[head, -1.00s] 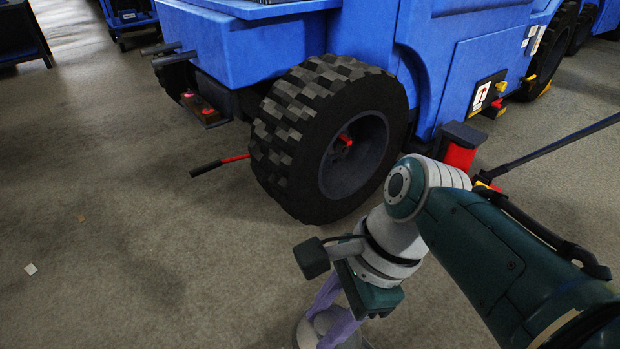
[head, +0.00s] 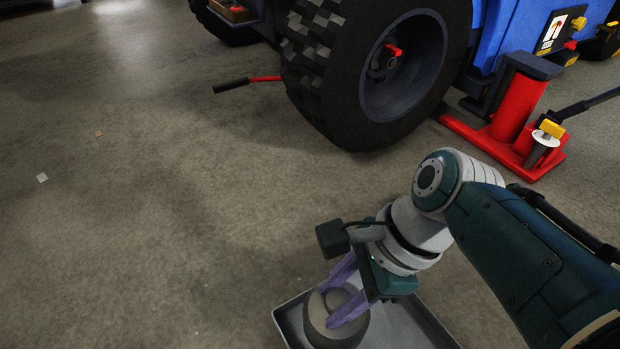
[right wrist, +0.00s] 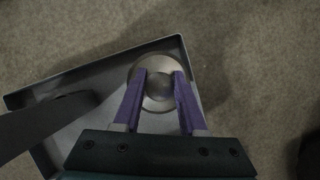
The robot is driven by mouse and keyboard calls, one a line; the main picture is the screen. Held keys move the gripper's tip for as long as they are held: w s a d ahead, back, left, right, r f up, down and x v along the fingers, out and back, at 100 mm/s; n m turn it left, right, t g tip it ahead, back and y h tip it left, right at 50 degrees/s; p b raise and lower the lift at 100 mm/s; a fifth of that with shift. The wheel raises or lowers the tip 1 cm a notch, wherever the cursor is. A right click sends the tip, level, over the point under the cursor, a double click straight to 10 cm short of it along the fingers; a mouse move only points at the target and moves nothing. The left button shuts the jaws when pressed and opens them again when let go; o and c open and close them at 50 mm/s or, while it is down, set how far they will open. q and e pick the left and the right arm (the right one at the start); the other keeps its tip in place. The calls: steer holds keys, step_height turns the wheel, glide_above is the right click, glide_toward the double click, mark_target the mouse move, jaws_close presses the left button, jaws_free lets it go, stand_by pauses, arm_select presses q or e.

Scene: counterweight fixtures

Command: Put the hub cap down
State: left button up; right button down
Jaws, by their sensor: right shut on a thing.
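The hub cap (head: 324,326) is a round, dull metal dome with a raised middle. My right gripper (head: 338,297) is shut on that raised middle with its purple fingers. In the right wrist view the hub cap (right wrist: 158,104) sits between the two fingertips (right wrist: 159,83). A shallow grey tray (head: 420,318) is below it on the floor; it also shows in the right wrist view (right wrist: 75,88). The hub cap is over the tray's left part in the head view. I cannot tell whether it touches the tray's bottom. My left gripper is out of view.
A blue vehicle's big black wheel (head: 345,75) stands beyond the gripper, with a red piece at its hub. A red jack (head: 515,110) stands right of it. A red bar with a black grip (head: 232,85) reaches left of the wheel.

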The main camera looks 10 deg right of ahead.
step_height(320, 180, down, 4)
steer(key=b, duration=0.4)
steer(key=shift+f, duration=0.25)
steer(key=shift+r, duration=0.2)
steer(key=shift+c, duration=2.3)
jaws_free()
